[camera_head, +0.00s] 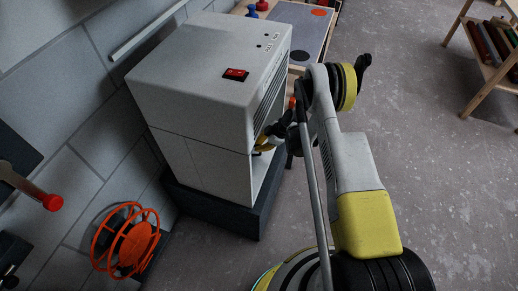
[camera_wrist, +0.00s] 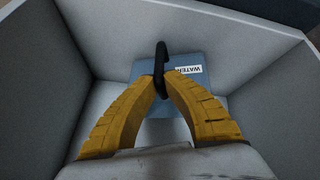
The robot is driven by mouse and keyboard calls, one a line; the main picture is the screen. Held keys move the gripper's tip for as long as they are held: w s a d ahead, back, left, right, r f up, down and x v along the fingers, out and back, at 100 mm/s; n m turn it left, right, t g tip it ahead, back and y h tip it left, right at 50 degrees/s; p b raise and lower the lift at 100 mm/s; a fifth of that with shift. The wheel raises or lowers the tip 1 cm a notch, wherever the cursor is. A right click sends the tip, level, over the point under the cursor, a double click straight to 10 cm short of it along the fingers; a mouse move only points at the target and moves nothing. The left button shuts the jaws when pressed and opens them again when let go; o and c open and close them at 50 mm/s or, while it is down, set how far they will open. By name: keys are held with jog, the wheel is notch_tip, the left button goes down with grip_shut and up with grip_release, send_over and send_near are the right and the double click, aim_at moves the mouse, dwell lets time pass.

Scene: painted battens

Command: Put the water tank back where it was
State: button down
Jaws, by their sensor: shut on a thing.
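The blue-grey water tank (camera_wrist: 144,69) shows in the wrist view, with a white label reading "WATER". A black loop handle (camera_wrist: 161,50) stands up from it. My gripper (camera_wrist: 161,86) has its yellow fingers closed together on this handle. The tank lies within the pale-walled bay (camera_wrist: 260,62) of the machine; whether it rests fully on the bay's floor cannot be told. In the head view, the white boxy machine (camera_head: 192,92) has a red switch on top. My gripper (camera_head: 264,146) reaches into its right-facing side, and the tank is hidden there.
The machine stands on a dark plinth (camera_head: 215,208) against the grey block wall (camera_head: 60,100). An orange reel (camera_head: 132,247) is at lower left. A table (camera_head: 298,28) with small objects is behind, and a wooden shelf (camera_head: 487,57) at upper right. The floor (camera_head: 430,160) at right is clear.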

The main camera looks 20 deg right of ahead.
jog(key=shift+f, duration=0.25)
jog(key=c, duration=1.6)
grip_release()
jog(key=p+v, duration=0.4)
jog(key=v, duration=0.8)
jog(key=shift+r, duration=0.1)
